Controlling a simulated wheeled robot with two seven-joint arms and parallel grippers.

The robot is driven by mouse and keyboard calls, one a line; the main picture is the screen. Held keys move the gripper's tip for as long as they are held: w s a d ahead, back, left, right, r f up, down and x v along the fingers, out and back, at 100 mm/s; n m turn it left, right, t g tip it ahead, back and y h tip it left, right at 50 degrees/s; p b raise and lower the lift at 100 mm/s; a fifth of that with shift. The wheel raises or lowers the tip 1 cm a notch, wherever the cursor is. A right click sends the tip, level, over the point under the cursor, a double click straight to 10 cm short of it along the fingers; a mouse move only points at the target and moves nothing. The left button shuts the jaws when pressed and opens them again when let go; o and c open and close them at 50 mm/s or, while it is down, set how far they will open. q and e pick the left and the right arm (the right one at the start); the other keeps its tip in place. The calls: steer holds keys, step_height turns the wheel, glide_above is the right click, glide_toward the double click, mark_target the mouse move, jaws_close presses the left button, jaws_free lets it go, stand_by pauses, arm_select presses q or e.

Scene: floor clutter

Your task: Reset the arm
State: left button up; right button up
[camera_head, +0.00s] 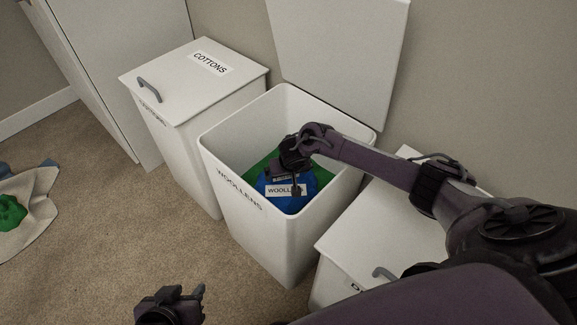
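My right arm reaches in from the right over an open white bin (226,135) marked WOOLLENS. My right gripper (294,188) points down inside the bin's mouth, in front of a blue item (310,188) with a white WOOLLENS label. Whether it touches the blue item, and how far its fingers are apart, I cannot tell. Something green (262,168) lies in the bin beside the blue item. My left gripper (197,298) is low at the bottom edge, over the carpet and away from the bins. Its fingers are only partly seen, and its arm is out of view.
The open bin's lid (340,60) stands up against the wall. A closed COTTONS bin (180,80) stands to the left, and another closed bin (360,235) is under my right arm. A beige cloth (35,205) with a green item (10,211) lies at far left. Carpet between is clear.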

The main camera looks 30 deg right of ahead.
steer(key=shift+p+v, duration=0.5)
steer(key=shift+v, duration=0.55)
arm_select(q)
steer(key=s+a+g, duration=0.1)
steer(key=s+a+f+g+y+p, duration=0.1)
steer(key=a, duration=0.1)
steer(key=s+a+g+y+p, duration=0.1)
steer(key=s, duration=0.1)
steer(key=shift+a+f+g, duration=0.15)
steer(key=shift+f+g, duration=0.1)
steer(key=shift+g, duration=0.05)
arm_select(e)
steer(key=v, duration=0.4)
steer(key=shift+r, duration=0.25)
